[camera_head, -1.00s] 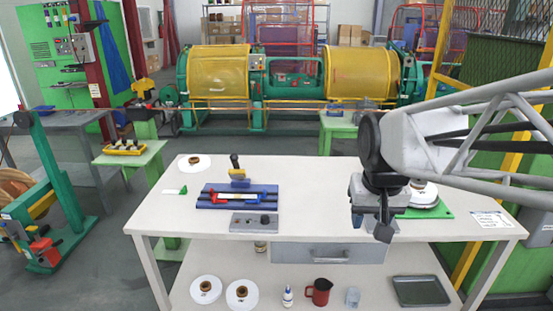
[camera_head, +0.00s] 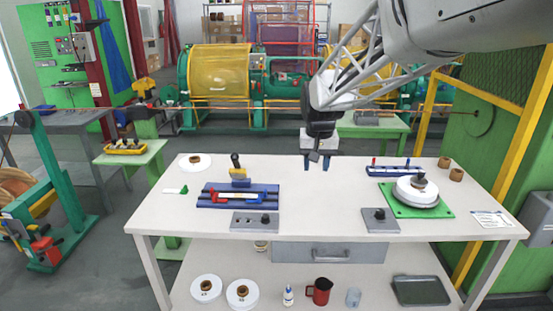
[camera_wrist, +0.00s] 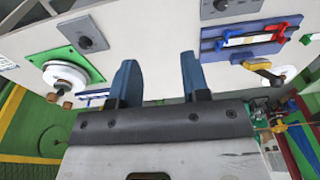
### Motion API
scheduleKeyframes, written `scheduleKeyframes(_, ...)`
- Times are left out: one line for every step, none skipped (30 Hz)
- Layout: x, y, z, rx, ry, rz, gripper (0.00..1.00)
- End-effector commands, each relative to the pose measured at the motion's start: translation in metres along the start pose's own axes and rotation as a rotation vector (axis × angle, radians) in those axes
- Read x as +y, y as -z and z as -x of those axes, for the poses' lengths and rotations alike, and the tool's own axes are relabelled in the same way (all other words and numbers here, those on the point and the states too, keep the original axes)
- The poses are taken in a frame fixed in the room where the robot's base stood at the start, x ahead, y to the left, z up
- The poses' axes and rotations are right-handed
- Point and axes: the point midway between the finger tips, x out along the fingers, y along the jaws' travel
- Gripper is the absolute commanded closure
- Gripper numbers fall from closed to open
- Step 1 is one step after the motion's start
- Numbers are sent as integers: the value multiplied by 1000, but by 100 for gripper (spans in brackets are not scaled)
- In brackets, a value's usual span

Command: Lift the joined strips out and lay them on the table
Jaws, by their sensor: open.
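The joined strips (camera_head: 238,196) appear as a pale band lying in the blue fixture (camera_head: 207,203) on the left half of the table (camera_head: 320,209). Red and blue clamps sit at the band's ends. The strips' join is too small to make out. The fixture also shows at the upper right of the wrist view (camera_wrist: 212,46). My gripper (camera_head: 318,168) is above the middle of the table, to the right of the fixture. Its two blue fingers (camera_wrist: 160,75) are apart with nothing between them.
A yellow-topped tool with a black handle (camera_head: 238,171) stands just behind the fixture. A grey plate with a knob (camera_head: 254,221) lies in front. A green board with a white spool (camera_head: 417,189) and a blue rack (camera_head: 394,171) are on the right. The table's middle is clear.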

Motion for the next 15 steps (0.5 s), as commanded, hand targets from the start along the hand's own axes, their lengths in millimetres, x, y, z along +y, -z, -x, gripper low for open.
scheduleKeyframes(-6, 12, -7, -6, 0, 2, 57)
scheduleKeyframes(-10, 19, -10, -8, 0, 3, 57)
scheduleKeyframes(-14, 28, -14, -12, 0, 3, 57)
scheduleKeyframes(-18, 34, -18, -14, 0, 4, 57)
scheduleKeyframes(-22, 41, -21, -16, 0, 4, 57)
scheduleKeyframes(-26, 49, -27, -21, -1, 4, 57)
scheduleKeyframes(-30, 56, -30, -22, -1, 4, 57)
scheduleKeyframes(-33, 62, -34, -26, -1, 4, 57)
scheduleKeyframes(-38, 71, -40, -29, -1, 4, 57)
scheduleKeyframes(-42, 77, -44, -31, -1, 4, 57)
scheduleKeyframes(-46, 83, -49, -35, -2, 4, 57)
scheduleKeyframes(-51, 91, -54, -37, -2, 5, 57)
scheduleKeyframes(-55, 97, -59, -41, -2, 6, 57)
scheduleKeyframes(-59, 103, -63, -42, -2, 6, 57)
scheduleKeyframes(-64, 111, -70, -46, -2, 6, 57)
